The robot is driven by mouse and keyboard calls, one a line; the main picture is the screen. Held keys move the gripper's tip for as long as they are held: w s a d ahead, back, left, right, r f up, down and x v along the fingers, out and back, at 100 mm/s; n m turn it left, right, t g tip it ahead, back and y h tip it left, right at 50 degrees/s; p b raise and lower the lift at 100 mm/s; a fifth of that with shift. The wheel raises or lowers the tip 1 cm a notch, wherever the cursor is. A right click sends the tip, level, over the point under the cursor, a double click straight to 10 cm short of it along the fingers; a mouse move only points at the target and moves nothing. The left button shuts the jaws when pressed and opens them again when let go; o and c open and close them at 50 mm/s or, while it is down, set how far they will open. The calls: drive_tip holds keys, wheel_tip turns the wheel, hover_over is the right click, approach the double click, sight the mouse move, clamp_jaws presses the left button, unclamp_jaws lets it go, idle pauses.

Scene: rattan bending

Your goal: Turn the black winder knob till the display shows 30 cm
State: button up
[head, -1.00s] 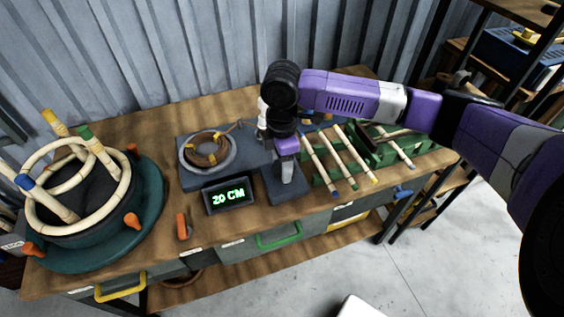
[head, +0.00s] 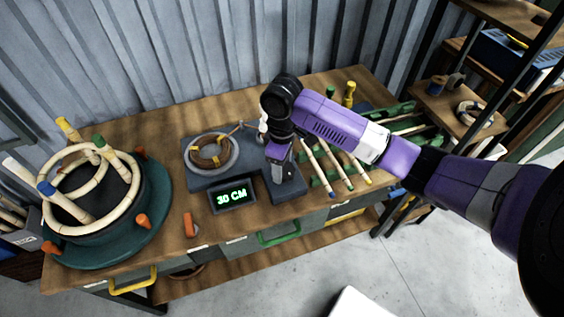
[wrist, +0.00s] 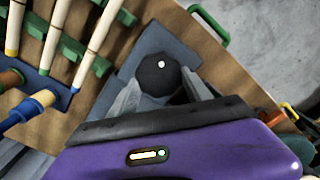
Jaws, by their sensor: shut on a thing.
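The display (head: 231,196) at the front of the grey winder base (head: 206,180) reads 30 CM in green. A coil of brown strand lies on the winder's round spool (head: 212,152). My gripper (head: 281,178) points down at the right end of the winder, over the knob's block. In the wrist view the black knob (wrist: 158,74), with a pale dot on top, sits between the two grey fingers of my gripper (wrist: 160,88), and they are shut on it. In the head view the knob is hidden behind my gripper.
Rattan poles (head: 333,166) lie on a green rack (head: 322,182) just right of my gripper. A teal round former (head: 110,235) with bent rattan rings stands at the left. An orange-handled tool (head: 189,225) lies near the table's front edge.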

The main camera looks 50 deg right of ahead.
drive_tip(key=shift+m, duration=0.3)
drive_tip(key=o, duration=1.4)
drive_tip(key=shift+c, duration=0.2)
drive_tip(key=shift+r, duration=0.15)
wheel_tip(320, 180, up, 8)
drive_tip(key=shift+f, duration=0.2)
